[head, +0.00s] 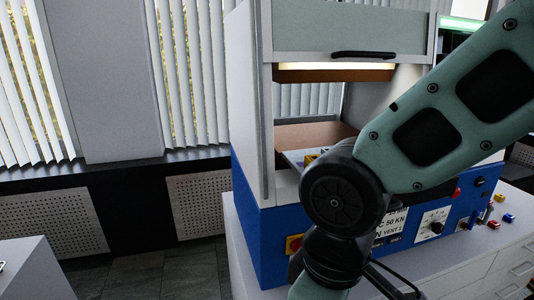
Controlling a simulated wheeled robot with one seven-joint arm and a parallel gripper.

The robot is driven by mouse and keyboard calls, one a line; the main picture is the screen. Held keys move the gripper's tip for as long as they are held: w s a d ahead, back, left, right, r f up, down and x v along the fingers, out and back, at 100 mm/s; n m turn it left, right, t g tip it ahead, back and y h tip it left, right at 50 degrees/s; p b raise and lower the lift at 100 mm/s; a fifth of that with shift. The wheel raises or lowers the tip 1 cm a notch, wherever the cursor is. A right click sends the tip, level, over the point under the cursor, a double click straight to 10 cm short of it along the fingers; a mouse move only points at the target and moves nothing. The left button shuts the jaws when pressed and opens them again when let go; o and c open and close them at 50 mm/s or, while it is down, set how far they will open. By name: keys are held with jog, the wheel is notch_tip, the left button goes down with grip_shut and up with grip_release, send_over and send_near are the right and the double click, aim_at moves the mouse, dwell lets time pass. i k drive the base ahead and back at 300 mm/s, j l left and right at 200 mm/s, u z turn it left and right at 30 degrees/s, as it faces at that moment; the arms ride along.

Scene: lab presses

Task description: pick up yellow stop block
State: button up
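A small yellow block (494,225) lies on the light bench top at the right, beside a red block (508,218). Another small yellow piece (311,158) shows inside the press chamber, partly hidden by my arm. I cannot tell which of the two is the stop block. My arm crosses the right and middle of the view in front of the press and runs out at the bottom edge. My gripper is not in view.
The blue and white press (262,235) stands on the bench, its hood (350,30) above a lit opening. Its front has a red stop button (295,244) and a dial (434,226). Bench drawers (505,275) are below. A grey cabinet (35,270) stands lower left; floor (165,275) between is clear.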

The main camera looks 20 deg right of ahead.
aim_at(499, 198)
jog(key=i+l, duration=0.1)
jog(key=l, duration=0.7)
jog(key=i+l, duration=0.1)
jog(key=l, duration=1.45)
jog(key=i+l, duration=0.15)
jog(key=l, duration=0.65)
jog(key=i+l, duration=0.1)
jog(key=l, duration=0.7)
jog(key=i+l, duration=0.1)
jog(key=l, duration=1.45)
jog(key=i, duration=0.05)
